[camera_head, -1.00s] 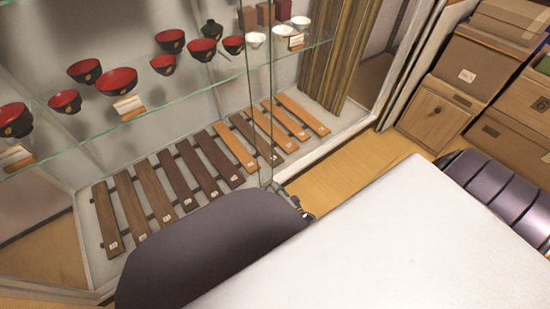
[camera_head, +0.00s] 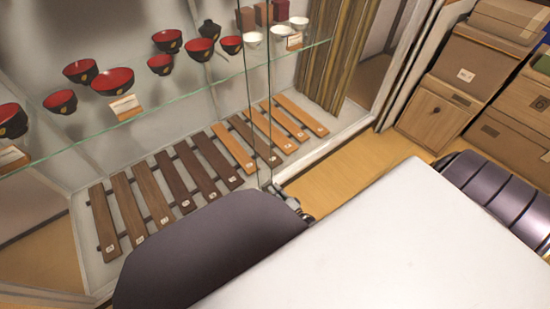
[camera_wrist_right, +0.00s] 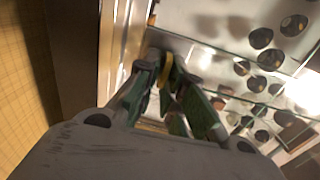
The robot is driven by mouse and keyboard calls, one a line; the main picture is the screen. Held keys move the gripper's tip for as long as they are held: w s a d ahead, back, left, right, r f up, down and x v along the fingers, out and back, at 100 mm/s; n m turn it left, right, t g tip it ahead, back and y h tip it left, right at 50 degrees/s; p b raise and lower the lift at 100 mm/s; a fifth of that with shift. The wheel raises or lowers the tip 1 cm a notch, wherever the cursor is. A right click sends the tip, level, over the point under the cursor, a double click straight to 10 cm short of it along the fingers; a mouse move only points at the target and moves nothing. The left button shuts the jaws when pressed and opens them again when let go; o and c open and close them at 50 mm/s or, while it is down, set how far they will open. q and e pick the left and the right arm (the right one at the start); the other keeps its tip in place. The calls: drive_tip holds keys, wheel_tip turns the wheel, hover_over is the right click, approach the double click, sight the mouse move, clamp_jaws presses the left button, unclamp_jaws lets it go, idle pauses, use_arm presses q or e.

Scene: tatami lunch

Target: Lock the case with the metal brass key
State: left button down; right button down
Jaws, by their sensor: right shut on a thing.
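The case is a glass display case (camera_head: 215,92) with bowls on a glass shelf and wooden slats on its floor. It also shows in the right wrist view (camera_wrist_right: 225,48). My right gripper (camera_head: 290,200) is at the foot of the vertical glass edges, mostly hidden behind my own arm. In the right wrist view, its green-padded fingers (camera_wrist_right: 166,78) are close together around a small yellow thing, likely the brass key (camera_wrist_right: 166,60). Most of the key is hidden, and I cannot tell whether it touches the lock. My left gripper is not in view.
Red-and-black bowls (camera_head: 200,49) and white bowls (camera_head: 280,33) stand on the shelf. Brown slats (camera_head: 207,160) lie below. A strip of wooden floor (camera_head: 350,170) is clear.

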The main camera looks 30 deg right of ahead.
drive_tip(key=shift+d, duration=0.1)
drive_tip(key=c, duration=1.6)
unclamp_jaws()
drive_tip(key=shift+c, duration=0.2)
drive_tip(key=s, duration=1.2)
drive_tip(key=shift+d, duration=0.45)
